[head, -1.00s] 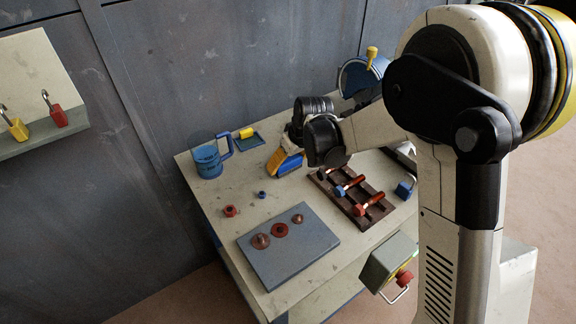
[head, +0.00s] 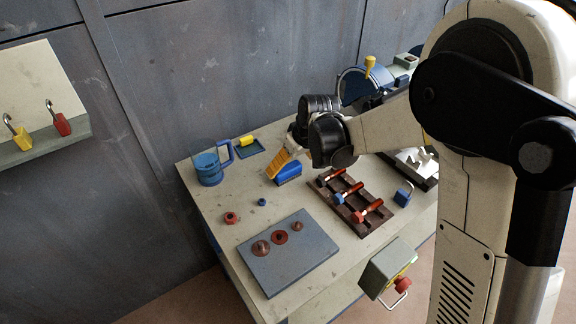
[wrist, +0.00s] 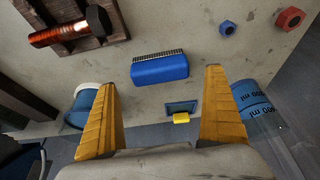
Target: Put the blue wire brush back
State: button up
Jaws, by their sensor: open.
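The blue wire brush (head: 288,173) lies on the table top, left of the brown rack. In the wrist view it is a blue block (wrist: 160,71) with a row of dark bristles along one edge. My gripper (head: 284,160), with yellow fingers, is open just above the table, close to the brush. In the wrist view the brush lies between and beyond the open fingertips (wrist: 160,82), with nothing held.
A blue jug (head: 209,170) and a small dark tray (head: 249,152) with a yellow block stand at the back left. A grey plate (head: 290,258) with copper-coloured parts lies in front. Red and blue nuts (head: 231,218) lie between. A blue padlock (head: 403,195) is right of the rack.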

jog(key=p+v, duration=0.2)
jog(key=v, duration=0.5)
jog(key=shift+r, duration=0.35)
jog(key=s+d+r+m+t+h, duration=0.1)
jog(key=s+d+r+m+t, duration=0.15)
jog(key=s+d+r, duration=0.75)
jog(key=s+d+f+m+h, duration=0.1)
jog(key=s+d+m, duration=0.3)
jog(key=s, duration=0.9)
jog(key=shift+s+d+t+h, duration=0.3)
jog(key=shift+d+t, duration=0.15)
jog(key=shift+d, duration=0.45)
